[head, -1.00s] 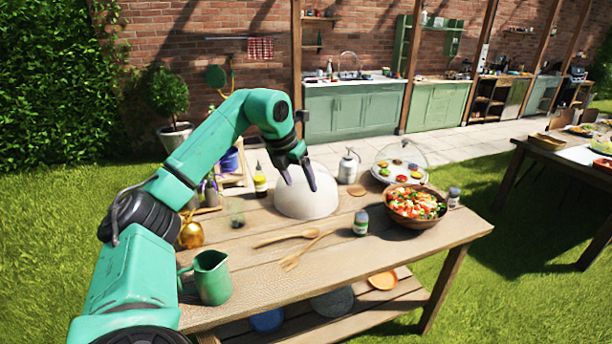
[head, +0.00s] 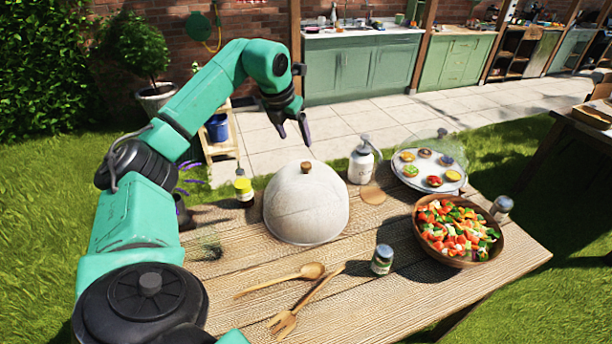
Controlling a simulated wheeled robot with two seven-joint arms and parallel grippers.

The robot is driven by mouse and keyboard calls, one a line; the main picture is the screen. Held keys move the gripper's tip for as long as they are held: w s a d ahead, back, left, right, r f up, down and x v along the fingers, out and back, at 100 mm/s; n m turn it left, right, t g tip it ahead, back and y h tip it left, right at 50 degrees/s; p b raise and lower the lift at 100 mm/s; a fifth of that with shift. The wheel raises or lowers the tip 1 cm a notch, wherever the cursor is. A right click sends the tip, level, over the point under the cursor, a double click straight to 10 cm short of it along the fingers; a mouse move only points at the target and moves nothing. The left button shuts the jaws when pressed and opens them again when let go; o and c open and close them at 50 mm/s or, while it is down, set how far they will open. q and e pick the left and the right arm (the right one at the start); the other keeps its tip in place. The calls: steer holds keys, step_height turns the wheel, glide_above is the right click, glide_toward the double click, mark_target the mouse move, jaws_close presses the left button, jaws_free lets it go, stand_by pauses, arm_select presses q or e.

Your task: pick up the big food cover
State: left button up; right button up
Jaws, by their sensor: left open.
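The big food cover (head: 303,207) is a pale dome with a small brown knob (head: 306,167) on top. It stands on the wooden table (head: 225,285), in the middle of the head view. My left gripper (head: 293,139) is open and empty, with its fingers pointing down. It shows just above the knob in the picture, apart from it. I cannot tell its exact depth relative to the knob. My right gripper is not in view.
A white pump bottle (head: 361,163) stands right of the cover, and a yellow-labelled jar (head: 244,190) left. A salad bowl (head: 457,230), a plate of small pastries under a clear dome (head: 430,172), a small jar (head: 382,260), a wooden spoon (head: 285,280) and a wooden fork (head: 303,304) are around.

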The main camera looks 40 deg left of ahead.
mark_target(306, 164)
arm_select(q)
steer(key=p+x, duration=0.1)
steer(key=x, duration=0.2)
steer(key=p+x, duration=0.1)
steer(key=x, duration=0.3)
steer(key=p+x, duration=0.2)
steer(key=x, duration=0.1)
steer(key=shift+w+d+f, duration=0.25)
steer(key=shift+d+f, duration=0.05)
steer(key=shift+f, duration=0.4)
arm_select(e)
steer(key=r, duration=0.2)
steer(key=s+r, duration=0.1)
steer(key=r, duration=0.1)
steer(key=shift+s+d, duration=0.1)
arm_select(q)
steer(key=c, duration=1)
jaws_close()
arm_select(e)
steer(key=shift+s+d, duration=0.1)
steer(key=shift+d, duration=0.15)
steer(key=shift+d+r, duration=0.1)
